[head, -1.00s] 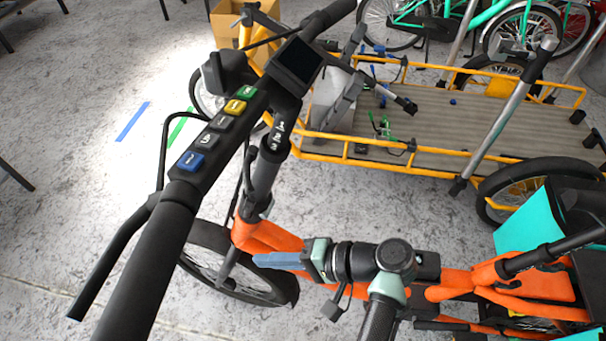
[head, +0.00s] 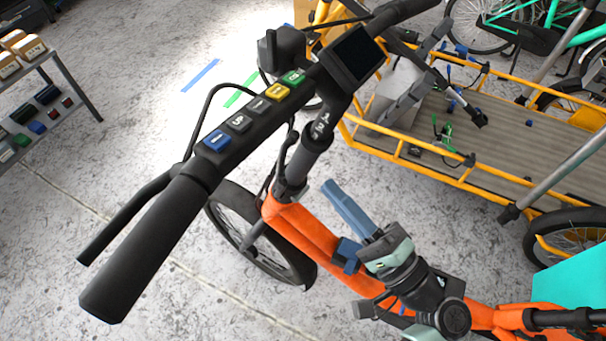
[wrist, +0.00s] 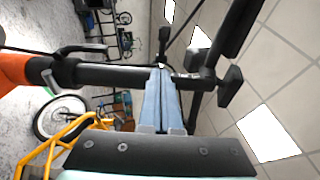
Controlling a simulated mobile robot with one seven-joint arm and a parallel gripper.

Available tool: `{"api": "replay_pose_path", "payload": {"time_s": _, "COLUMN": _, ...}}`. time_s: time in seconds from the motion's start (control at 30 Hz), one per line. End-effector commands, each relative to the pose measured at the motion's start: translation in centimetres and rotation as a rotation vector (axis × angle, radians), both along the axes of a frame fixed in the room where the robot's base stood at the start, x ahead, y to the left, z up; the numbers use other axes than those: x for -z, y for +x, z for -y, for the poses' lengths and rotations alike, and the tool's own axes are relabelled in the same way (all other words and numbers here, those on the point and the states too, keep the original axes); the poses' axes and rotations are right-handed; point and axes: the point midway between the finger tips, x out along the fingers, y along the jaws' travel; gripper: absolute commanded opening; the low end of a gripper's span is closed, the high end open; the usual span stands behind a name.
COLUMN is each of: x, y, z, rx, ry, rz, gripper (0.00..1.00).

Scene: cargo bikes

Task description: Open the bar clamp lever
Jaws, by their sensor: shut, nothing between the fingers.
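The cargo bike's handlebar (head: 150,245) runs diagonally across the head view, with a dark stem (head: 303,165) down to the orange frame. A thin dark curved part (head: 283,158) lies along the stem; it may be the bar clamp lever, but I cannot tell for sure. In the wrist view, a similar dark curved part (wrist: 82,49) sits beside the stem (wrist: 115,76). My gripper (head: 331,186) has blue fingers, shut and empty, pointing up-left, right of the lower stem. In the wrist view its tips (wrist: 160,70) overlap the stem; contact is unclear.
A display (head: 357,53) and coloured buttons (head: 253,110) sit on the handlebar, with a brake lever (head: 130,220) beside the grip. The orange frame (head: 310,235) passes behind my gripper. A yellow-railed cargo bed (head: 480,135) stands at right. A shelf (head: 70,75) stands at far left.

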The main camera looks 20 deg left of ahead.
Motion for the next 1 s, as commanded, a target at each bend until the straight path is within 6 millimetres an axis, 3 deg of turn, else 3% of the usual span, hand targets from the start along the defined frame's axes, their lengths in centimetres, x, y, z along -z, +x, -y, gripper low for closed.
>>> {"api": "replay_pose_path", "payload": {"time_s": 0.1, "x": -0.8, "y": 0.9, "z": -2.3, "rx": -0.004, "ry": -0.001, "rz": 0.001, "gripper": 0.00}}
{"api": "replay_pose_path", "payload": {"time_s": 0.33, "x": -1.6, "y": -0.5, "z": -4.8, "rx": -0.002, "ry": 0.000, "rz": -0.002, "gripper": 0.00}}
{"api": "replay_pose_path", "payload": {"time_s": 1.0, "x": -1.8, "y": -1.0, "z": -5.8, "rx": 0.013, "ry": -0.001, "rz": -0.008, "gripper": 0.00}}
